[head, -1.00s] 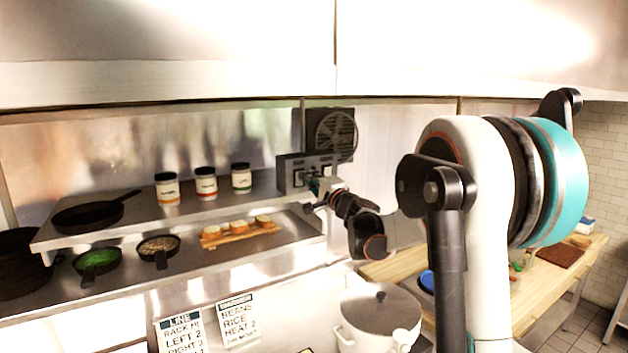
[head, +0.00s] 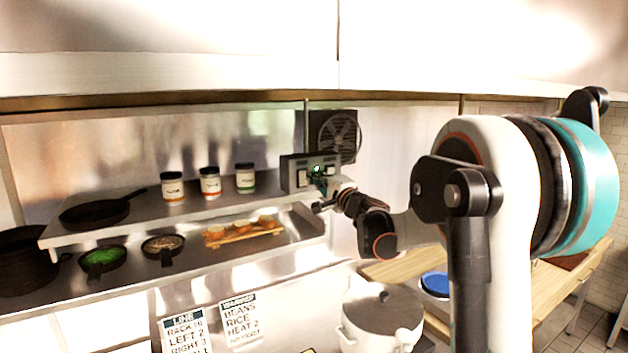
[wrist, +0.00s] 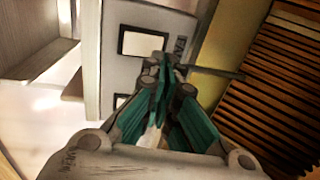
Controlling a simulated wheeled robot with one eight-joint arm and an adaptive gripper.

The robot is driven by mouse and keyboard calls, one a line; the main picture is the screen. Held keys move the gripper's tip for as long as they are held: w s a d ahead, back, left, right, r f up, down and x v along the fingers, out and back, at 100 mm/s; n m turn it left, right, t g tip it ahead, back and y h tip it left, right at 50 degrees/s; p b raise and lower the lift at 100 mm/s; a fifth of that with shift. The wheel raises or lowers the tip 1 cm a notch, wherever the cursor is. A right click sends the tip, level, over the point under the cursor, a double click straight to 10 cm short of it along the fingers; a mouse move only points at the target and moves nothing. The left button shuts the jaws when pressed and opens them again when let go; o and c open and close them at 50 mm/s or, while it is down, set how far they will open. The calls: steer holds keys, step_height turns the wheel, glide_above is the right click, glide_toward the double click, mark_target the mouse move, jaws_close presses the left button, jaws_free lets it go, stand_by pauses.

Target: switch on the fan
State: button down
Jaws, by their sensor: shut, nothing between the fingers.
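The dark fan (head: 340,137) is on the back wall above the right end of the upper shelf. A grey switch box (head: 290,172) stands below and left of it. The wrist view shows the box's face (wrist: 118,72) with a pale rectangular switch (wrist: 143,44) beside a partly hidden label, and a second one (wrist: 121,101) partly covered by my gripper. A small bright green spot shows on the box in the head view. My gripper (head: 318,184) is shut and empty, its fingertips (wrist: 164,68) in front of the box near the labelled switch; contact cannot be told.
The upper shelf (head: 135,215) holds several jars and a black pan (head: 95,212). Small pans and a wooden board of food (head: 240,234) are on the lower shelf. A lidded white pot (head: 382,318) stands below. Brown slats (wrist: 285,75) are right of the box.

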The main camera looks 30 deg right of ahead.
steer(key=s+r+b, duration=0.1)
steer(key=s, duration=0.9)
steer(key=shift+s+d+r, duration=0.2)
steer(key=shift+s+r, duration=0.05)
steer(key=shift+s, duration=0.05)
steer(key=shift+s+r, duration=0.1)
steer(key=shift+s, duration=0.05)
